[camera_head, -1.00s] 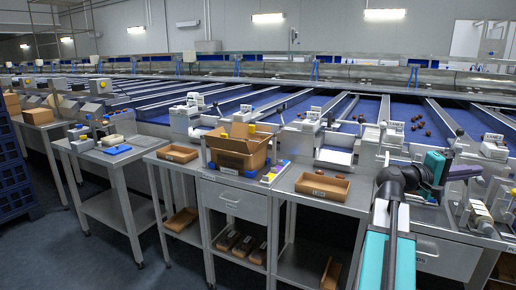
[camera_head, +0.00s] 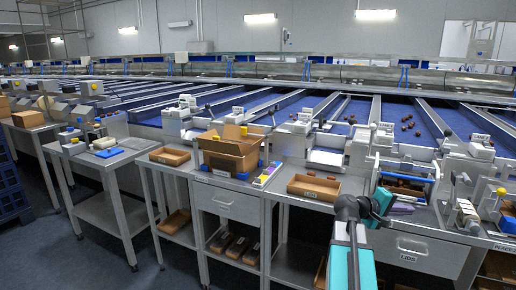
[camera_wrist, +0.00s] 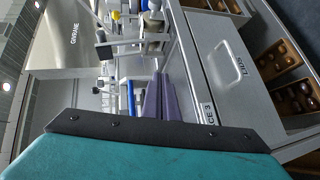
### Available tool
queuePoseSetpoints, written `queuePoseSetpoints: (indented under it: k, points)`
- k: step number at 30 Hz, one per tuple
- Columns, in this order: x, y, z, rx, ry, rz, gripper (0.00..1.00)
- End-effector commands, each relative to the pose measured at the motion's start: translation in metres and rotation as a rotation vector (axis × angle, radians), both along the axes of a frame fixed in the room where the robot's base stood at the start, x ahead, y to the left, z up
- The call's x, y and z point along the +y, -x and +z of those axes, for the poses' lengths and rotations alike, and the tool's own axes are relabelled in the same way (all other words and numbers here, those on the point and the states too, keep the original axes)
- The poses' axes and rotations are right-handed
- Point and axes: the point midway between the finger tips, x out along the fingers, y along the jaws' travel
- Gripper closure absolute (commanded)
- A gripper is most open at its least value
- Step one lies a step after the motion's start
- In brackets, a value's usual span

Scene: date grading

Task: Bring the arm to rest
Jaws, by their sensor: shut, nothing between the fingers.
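My arm rises from the bottom right of the head view, folded at a dark elbow joint. My gripper (camera_head: 380,203) is at its teal end, in front of the benches and beside the bench with the LIDS drawer (camera_head: 412,252). The fingertips are largely hidden there. In the wrist view, a teal body with a black edge (camera_wrist: 160,130) fills the bottom. The gripper is shut and nothing is seen held in it.
A cardboard box (camera_head: 228,150) stands on the middle bench, with a shallow brown tray (camera_head: 314,188) to its right. Dark dates (camera_head: 408,124) lie on the blue belt behind. The wrist view shows brown trays (camera_wrist: 285,75) below the drawer. Floor is open at front left.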

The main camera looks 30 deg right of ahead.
Motion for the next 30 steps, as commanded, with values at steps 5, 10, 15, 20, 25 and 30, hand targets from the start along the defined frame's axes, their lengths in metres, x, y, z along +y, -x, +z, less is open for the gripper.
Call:
queuePoseSetpoints:
  k: [5,10,15,20,25,30]
  points:
    - [0.036,-0.036,-0.071,-0.012,-0.131,0.057,1.00]
    - [0.075,-0.062,-0.136,-0.019,-0.256,0.099,1.00]
    - [0.121,-0.081,-0.199,-0.018,-0.379,0.132,1.00]
    - [0.169,-0.091,-0.254,-0.008,-0.494,0.154,1.00]
    - [0.223,-0.092,-0.309,0.008,-0.614,0.166,1.00]
    - [0.279,-0.086,-0.359,0.033,-0.732,0.171,1.00]
